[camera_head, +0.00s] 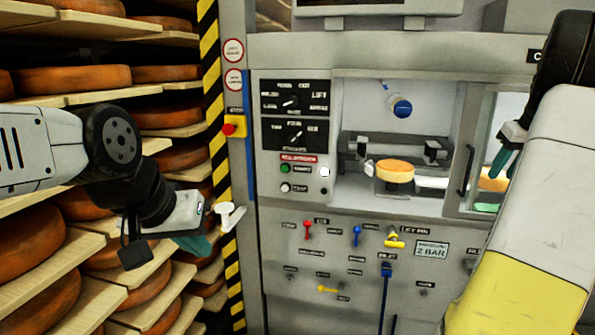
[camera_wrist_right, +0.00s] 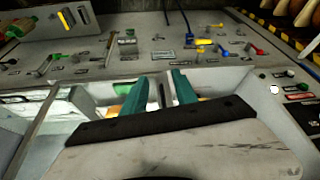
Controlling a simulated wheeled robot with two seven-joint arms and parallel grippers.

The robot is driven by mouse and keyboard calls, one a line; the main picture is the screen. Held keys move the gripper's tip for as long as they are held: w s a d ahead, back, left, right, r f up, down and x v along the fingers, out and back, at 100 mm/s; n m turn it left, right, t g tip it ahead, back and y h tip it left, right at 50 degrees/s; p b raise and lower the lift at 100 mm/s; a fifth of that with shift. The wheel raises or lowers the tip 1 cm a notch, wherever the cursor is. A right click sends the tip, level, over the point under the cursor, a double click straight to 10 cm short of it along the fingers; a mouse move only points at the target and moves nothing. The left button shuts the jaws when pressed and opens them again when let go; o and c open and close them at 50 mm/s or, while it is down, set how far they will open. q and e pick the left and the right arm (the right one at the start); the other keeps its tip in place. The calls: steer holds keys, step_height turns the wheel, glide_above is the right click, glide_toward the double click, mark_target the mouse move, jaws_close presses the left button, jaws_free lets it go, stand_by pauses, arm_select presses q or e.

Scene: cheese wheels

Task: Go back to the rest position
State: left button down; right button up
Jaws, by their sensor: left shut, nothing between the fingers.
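My left gripper (camera_head: 205,245) hangs in front of the cheese shelves at the left in the head view, with teal fingers shut and nothing held. My right gripper (camera_head: 503,160) is in front of the machine's right side, partly hidden by my own arm. In the right wrist view its two teal fingers (camera_wrist_right: 160,80) stand apart with a gap between them, and I see nothing gripped. A pale cheese wheel (camera_head: 395,173) sits on a round support inside the machine's open chamber, apart from both grippers.
A glazed door (camera_head: 478,150) stands beside the chamber. Shelves of orange cheese wheels (camera_head: 75,78) are close to my left arm, beside a yellow-black striped post (camera_head: 213,80).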

steer(key=s+a+r+t+y, duration=0.1)
steer(key=s+a, duration=0.2)
steer(key=a, duration=0.9)
steer(key=s+a+r, duration=0.2)
steer(key=a, duration=1)
steer(key=s+a+f, duration=0.4)
steer(key=s+a, duration=0.3)
steer(key=a, duration=0.1)
steer(key=s+a+f+n+y, duration=0.1)
steer(key=s+a+f, duration=0.3)
steer(key=s+a, duration=0.3)
steer(key=shift+s+a+n+t, duration=0.3)
steer(key=shift+a, duration=0.35)
